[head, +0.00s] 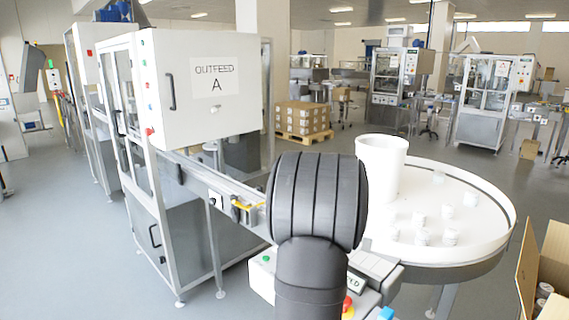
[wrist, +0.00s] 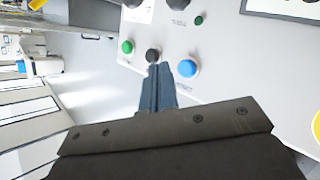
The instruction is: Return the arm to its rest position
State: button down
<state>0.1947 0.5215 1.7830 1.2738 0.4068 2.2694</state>
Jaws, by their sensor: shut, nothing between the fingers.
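My gripper (wrist: 159,72) is shut and empty in the wrist view. Its dark fingers lie together over a light grey control panel (wrist: 225,65), with the tips in the picture between a black button (wrist: 152,55) and a blue button (wrist: 187,68). I cannot tell how far the tips are from the panel. A green button (wrist: 127,46) is to the left. In the head view my dark arm (head: 317,200) rises in front of the panel, and my gripper is hidden there.
A white round table (head: 490,240) with small white jars (head: 420,219) and a white bin (head: 381,165) stands right. An open cardboard box (head: 553,258) is at the right edge. The outfeed cabinet (head: 205,120) and conveyor are left. The left floor is clear.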

notch_tip(320, 180, up, 14)
jog(key=d+n+g+y, duration=0.1)
jog(key=d+n, duration=0.1)
jog(key=n, duration=0.4)
jog(key=s+d+r+n+g+h, duration=0.1)
jog(key=s+d+r+n+g, duration=0.3)
jog(key=r, duration=0.5)
jog(key=s+d+n, duration=0.2)
jog(key=s+n, duration=0.1)
jog(key=shift+s+d+r+n, duration=0.3)
jog(key=shift+s+d+n, duration=0.05)
jog(key=shift+s+n, duration=0.05)
jog(key=c, duration=2.1)
grip_release()
